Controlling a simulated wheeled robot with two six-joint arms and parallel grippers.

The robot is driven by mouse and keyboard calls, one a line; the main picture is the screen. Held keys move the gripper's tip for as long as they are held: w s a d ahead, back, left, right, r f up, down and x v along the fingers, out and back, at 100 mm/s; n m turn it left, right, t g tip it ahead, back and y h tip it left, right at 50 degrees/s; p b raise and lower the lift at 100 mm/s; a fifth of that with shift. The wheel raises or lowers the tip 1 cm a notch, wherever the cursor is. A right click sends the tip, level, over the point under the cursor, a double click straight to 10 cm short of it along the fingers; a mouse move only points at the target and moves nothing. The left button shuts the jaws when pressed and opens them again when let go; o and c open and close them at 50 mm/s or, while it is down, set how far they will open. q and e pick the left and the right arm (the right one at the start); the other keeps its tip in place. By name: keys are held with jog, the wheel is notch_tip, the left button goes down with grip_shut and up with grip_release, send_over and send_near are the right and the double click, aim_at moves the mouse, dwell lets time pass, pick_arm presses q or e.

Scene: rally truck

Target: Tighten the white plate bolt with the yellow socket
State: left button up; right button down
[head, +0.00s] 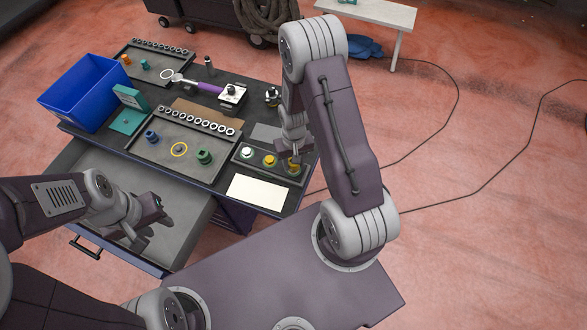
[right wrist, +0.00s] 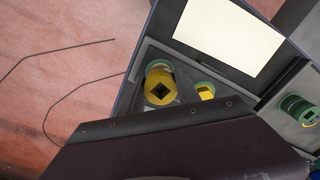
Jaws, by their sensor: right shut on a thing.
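The yellow socket (right wrist: 158,87) has a square hole in its top and stands upright at one end of the plate tray in the right wrist view. My right gripper (head: 293,153) is shut on the socket (head: 294,166), at the plate's right end. It hides part of that end. The white bolt (head: 247,152) sits at the plate's left end, and a yellow bolt (head: 270,160) sits in the middle; the yellow one also shows in the right wrist view (right wrist: 205,91). My left gripper (head: 158,212) hangs over the open drawer, its opening unclear.
A purple-handled ratchet (head: 210,89) lies behind. A blank sheet (head: 258,192) lies in front of the plate. A blue bin (head: 85,92) stands at left.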

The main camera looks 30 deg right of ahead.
jog(key=shift+r+p, duration=0.45)
jog(key=shift+p, duration=0.05)
dwell(0.4)
jog(key=shift+r+p, duration=1.25)
jog(key=shift+r, duration=0.15)
jog(key=shift+r, duration=0.1)
notch_tip(320, 180, up, 4)
jog(key=p, duration=0.3)
jog(key=shift+w+d+r+p, duration=0.35)
jog(key=shift+d+r+p, duration=0.1)
jog(key=shift+d+p, duration=0.2)
jog(key=shift+w+d+r+p, duration=0.25)
jog(key=shift+d+r, duration=0.05)
jog(key=shift+d, duration=0.25)
jog(key=shift+w+d+r+p, duration=0.25)
jog(key=shift+d+r+p, duration=0.1)
jog(key=shift+d, duration=0.2)
jog(key=shift+w+d+r+p, duration=0.2)
jog(key=shift+w+d+r, duration=0.1)
jog(key=shift+d, duration=0.25)
